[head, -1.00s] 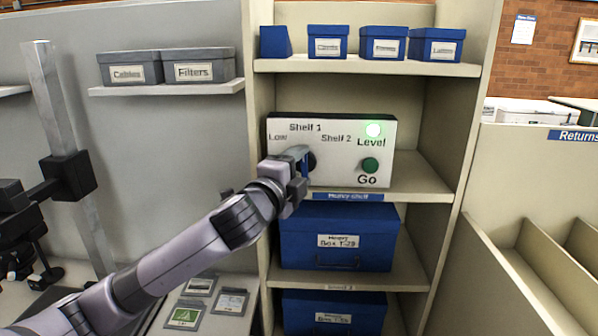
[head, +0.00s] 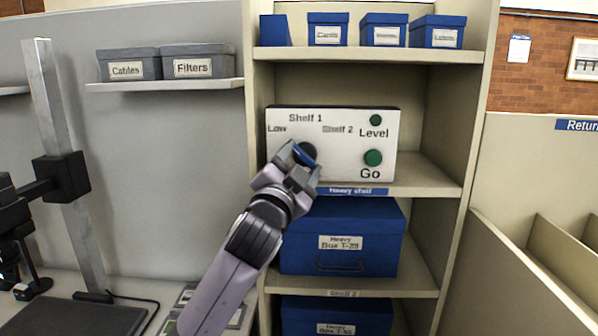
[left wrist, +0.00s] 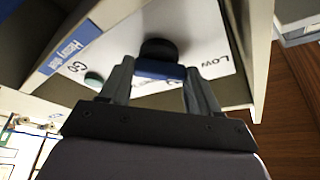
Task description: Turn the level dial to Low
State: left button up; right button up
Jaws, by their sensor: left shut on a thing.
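The control panel (head: 340,160) is a white box on the shelf, marked Low at left, Shelf 1 at top and Shelf 2 at right. Its level dial (head: 309,150) is a dark round knob with a blue grip bar; the knob also shows in the left wrist view (left wrist: 158,48). My left gripper (head: 301,158) is in front of the dial, shut on the blue bar (left wrist: 160,69), with one finger on each side. The arm hides part of the dial, and I cannot tell which mark it points to. The Level lamp (head: 376,120) is dark. My right gripper is not in view.
A green Go button (head: 373,158) sits right of the dial. A blue heavy box (head: 340,230) stands on the shelf below, and several small blue boxes (head: 383,32) stand above. Shelf side walls bound the panel's bay. Grey boxes (head: 200,62) sit on the left wall shelf.

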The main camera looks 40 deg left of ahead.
pick_arm(q)
jog(key=shift+f+n, duration=0.1)
jog(key=shift+n, duration=0.5)
jog(key=o, duration=1.1)
jog(key=shift+c, duration=0.2)
jog(key=b+v, duration=0.1)
jog(key=v, duration=0.6)
jog(key=shift+b, duration=0.3)
jog(key=shift+d+f, duration=0.1)
jog(key=shift+d, duration=0.05)
